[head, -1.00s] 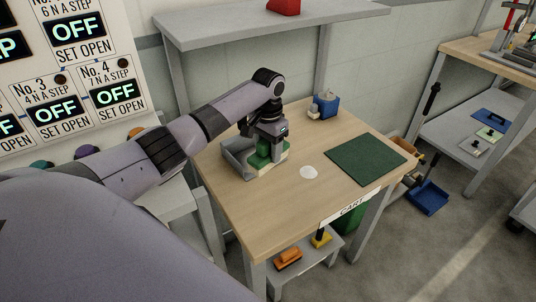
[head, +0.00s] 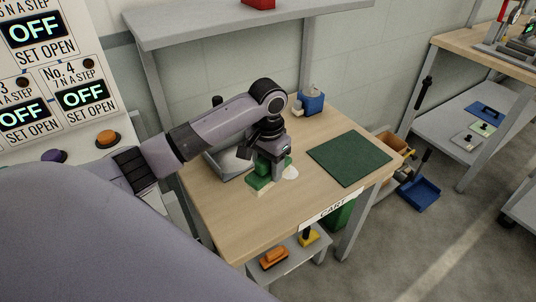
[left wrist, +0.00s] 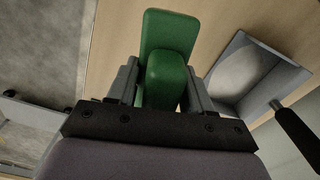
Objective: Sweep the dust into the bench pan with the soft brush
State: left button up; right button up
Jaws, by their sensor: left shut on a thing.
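My left gripper (head: 270,170) is shut on the soft brush (head: 259,183), which has a green body and a pale bristle edge low over the cart top. In the left wrist view the brush's green block (left wrist: 168,35) sits between the fingers. A small white dust pile (head: 291,173) lies just right of the gripper, partly hidden by it. The grey bench pan (head: 229,176) is on the cart, left of and behind the brush; its dark handle (left wrist: 298,132) shows in the left wrist view. The pan's inside looks pale; I cannot tell whether dust is in it. My right gripper is not in view.
The wooden cart top (head: 232,221) is clear in front. A dark green mat (head: 349,159) lies at its right and a blue object (head: 313,102) at its back. A grey shelf (head: 210,22) stands behind. An orange brush (head: 274,258) is on the shelf below.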

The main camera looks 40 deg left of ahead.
aim_at(269, 185)
pick_arm(q)
jog(key=shift+s+d+f, duration=0.15)
jog(key=shift+d+f, duration=0.1)
jog(key=shift+d, duration=0.05)
jog(key=shift+f, duration=2.6)
jog(key=o, duration=0.8)
jog(key=c, duration=0.8)
jog(key=shift+f, duration=0.4)
